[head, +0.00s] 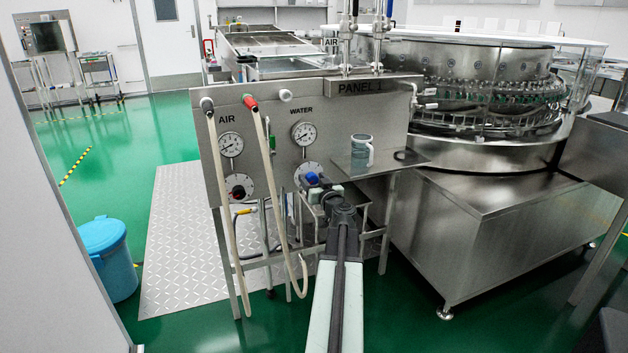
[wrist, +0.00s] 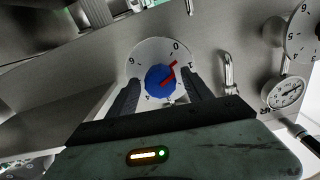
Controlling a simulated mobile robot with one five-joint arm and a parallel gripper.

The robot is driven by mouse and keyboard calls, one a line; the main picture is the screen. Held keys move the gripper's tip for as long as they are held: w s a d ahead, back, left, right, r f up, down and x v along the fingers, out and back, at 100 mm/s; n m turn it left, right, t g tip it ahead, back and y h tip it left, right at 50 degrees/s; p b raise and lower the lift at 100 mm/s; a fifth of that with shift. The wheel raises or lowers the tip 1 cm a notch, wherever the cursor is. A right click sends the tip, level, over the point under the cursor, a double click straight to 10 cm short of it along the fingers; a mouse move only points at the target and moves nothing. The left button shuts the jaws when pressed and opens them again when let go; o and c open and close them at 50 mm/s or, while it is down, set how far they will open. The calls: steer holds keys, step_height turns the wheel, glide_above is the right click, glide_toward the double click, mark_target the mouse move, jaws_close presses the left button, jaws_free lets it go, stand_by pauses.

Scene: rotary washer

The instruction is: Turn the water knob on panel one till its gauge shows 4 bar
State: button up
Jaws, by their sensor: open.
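Panel one (head: 350,115) is a steel board marked PANEL 1. Its water gauge (head: 303,133) sits under the word WATER; the needle is too small to read. Below it is the blue water knob (head: 312,178) on a white dial. In the wrist view the blue knob (wrist: 155,82) with a red pointer lies between the fingers of my open gripper (wrist: 163,80). I cannot tell whether the fingers touch it. In the head view my gripper (head: 328,190) is in front of the knob and partly hides the dial. The water gauge is not clearly visible in the wrist view.
Pale hoses (head: 266,165) hang down the panel's front. A blue bin (head: 106,260) stands left.

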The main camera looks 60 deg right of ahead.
jaws_close()
steer(key=shift+d, duration=0.15)
